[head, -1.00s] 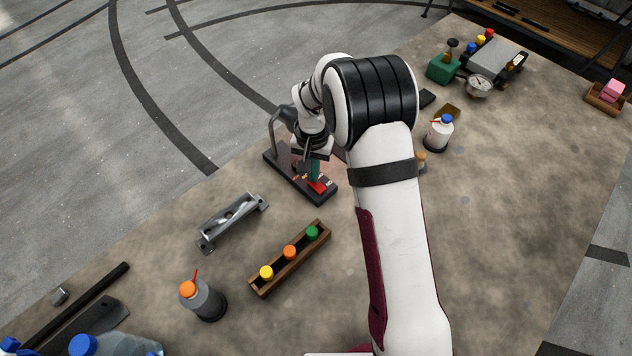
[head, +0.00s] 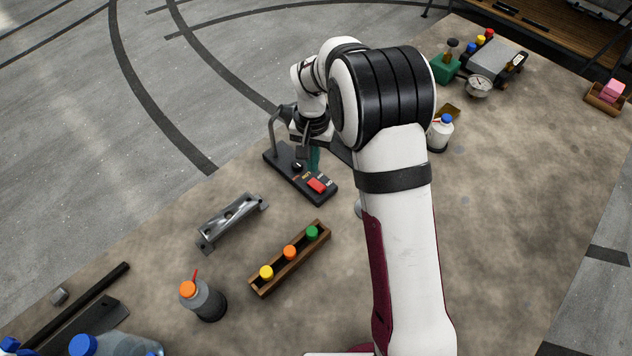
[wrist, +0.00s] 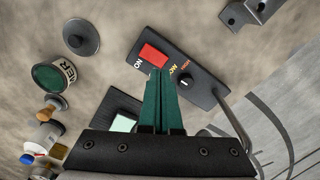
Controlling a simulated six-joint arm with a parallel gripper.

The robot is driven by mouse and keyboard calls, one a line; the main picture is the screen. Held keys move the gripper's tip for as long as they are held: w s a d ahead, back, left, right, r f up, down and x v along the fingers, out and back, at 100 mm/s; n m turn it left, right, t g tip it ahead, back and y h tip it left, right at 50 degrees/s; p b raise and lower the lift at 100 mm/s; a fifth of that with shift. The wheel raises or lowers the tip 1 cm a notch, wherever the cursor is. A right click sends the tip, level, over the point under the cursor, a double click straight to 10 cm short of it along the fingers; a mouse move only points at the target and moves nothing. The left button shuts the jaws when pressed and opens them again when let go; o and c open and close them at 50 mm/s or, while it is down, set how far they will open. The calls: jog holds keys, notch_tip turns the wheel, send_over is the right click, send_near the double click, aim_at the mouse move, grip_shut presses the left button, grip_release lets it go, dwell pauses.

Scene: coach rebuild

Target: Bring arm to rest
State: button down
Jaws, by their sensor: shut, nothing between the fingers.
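My gripper (head: 314,158) hangs over the back part of a black switch box (head: 321,199) on the bench, beside the box's curved grey stand. In the wrist view its two green fingers (wrist: 163,100) are shut together with nothing between them. The box carries a red rocker switch (head: 316,185), which also shows in the wrist view (wrist: 152,54) just beyond the fingertips, and a small dark knob (head: 297,166). The fingers look apart from the switch. My arm hides part of the bench to the right of the box.
A metal bracket (head: 231,221), a wooden rack (head: 263,287) with coloured caps, and an orange-capped bottle (head: 207,302) stand nearer on the left. A blue-capped white bottle (head: 440,133) stands right of my arm. The right side of the bench (head: 520,200) is mostly clear.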

jog(key=shift+r, duration=1.1)
jog(key=s+d+r+m+y, duration=0.1)
jog(key=s+d+r, duration=0.4)
jog(key=s, duration=0.5)
jog(key=s+d+r+m, duration=0.1)
jog(key=s+d+r, duration=0.1)
jog(key=s+r, duration=0.7)
jog(key=s+f, duration=0.2)
jog(key=s, duration=1)
jog(key=shift+d+f+m+y, duration=0.3)
jog(key=shift+d+y, duration=0.05)
jog(key=shift+y, duration=0.05)
